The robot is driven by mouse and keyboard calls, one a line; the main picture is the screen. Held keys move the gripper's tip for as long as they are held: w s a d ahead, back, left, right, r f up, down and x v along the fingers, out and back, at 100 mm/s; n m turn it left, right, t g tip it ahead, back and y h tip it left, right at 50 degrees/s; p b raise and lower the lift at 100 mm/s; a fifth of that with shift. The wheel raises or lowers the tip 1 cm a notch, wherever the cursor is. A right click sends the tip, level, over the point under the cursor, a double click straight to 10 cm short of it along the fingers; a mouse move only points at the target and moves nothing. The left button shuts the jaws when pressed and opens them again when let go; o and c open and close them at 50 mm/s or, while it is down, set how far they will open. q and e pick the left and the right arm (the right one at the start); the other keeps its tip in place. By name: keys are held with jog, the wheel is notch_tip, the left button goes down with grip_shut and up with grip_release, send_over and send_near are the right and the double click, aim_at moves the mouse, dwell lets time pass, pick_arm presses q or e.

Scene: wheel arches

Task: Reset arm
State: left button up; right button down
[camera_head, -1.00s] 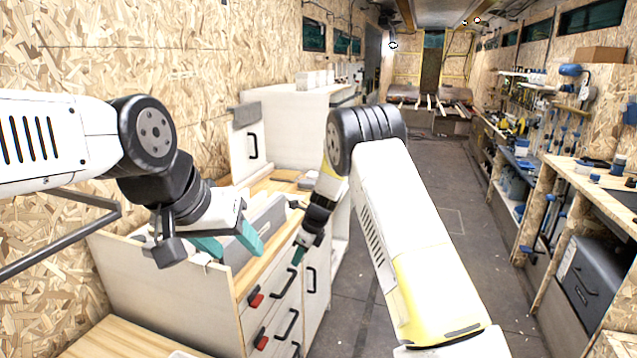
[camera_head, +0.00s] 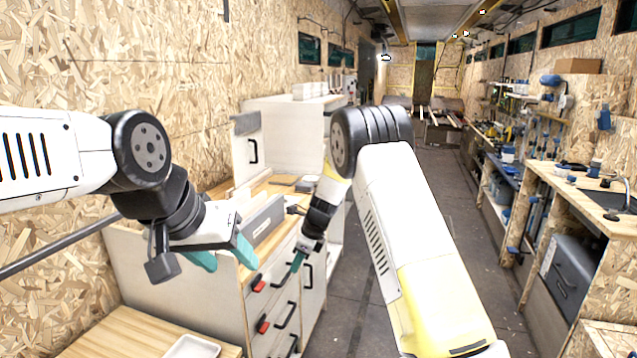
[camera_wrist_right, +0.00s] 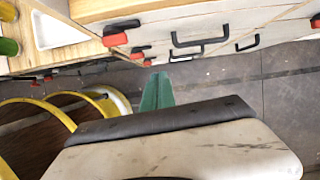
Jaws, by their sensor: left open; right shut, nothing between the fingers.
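My left arm comes in from the left in the head view. Its gripper (camera_head: 224,256), with teal fingers, is open and empty above the near end of the white drawer cabinet (camera_head: 170,290). My right arm reaches forward and down in the middle. Its gripper (camera_head: 297,262) is shut and empty, beside the drawer fronts. In the right wrist view the teal fingertips (camera_wrist_right: 157,90) are together, with the grey floor behind them.
The cabinet front has black handles (camera_head: 286,318) and red latches (camera_head: 262,325). A grey box (camera_head: 262,218) lies on the wooden top. A low wooden surface (camera_head: 125,338) with a white tray (camera_head: 193,347) is at front left. The aisle floor (camera_head: 440,210) is clear; a workbench (camera_head: 565,185) lines the right.

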jog(key=s+d+r+n+t, duration=0.1)
jog(key=s+d+r+n, duration=0.35)
jog(key=r, duration=0.35)
jog(key=s+d+r+n, duration=0.3)
jog(key=s+d+r, duration=0.15)
jog(key=r, duration=0.25)
jog(key=s+d+r+n+t, duration=0.1)
jog(key=s+d+r+n, duration=0.2)
jog(key=s+r, duration=0.4)
jog(key=s+d+r+n+t+h, duration=0.1)
jog(key=s+d+n, duration=0.3)
jog(key=s, duration=0.5)
jog(key=s+d+r+n+t+h, duration=0.1)
jog(key=s+d+r+n, duration=0.2)
jog(key=s+n, duration=0.4)
jog(key=s+d, duration=0.1)
jog(key=s, duration=0.1)
jog(key=shift+s+d+t, duration=0.35)
jog(key=shift+t, duration=0.05)
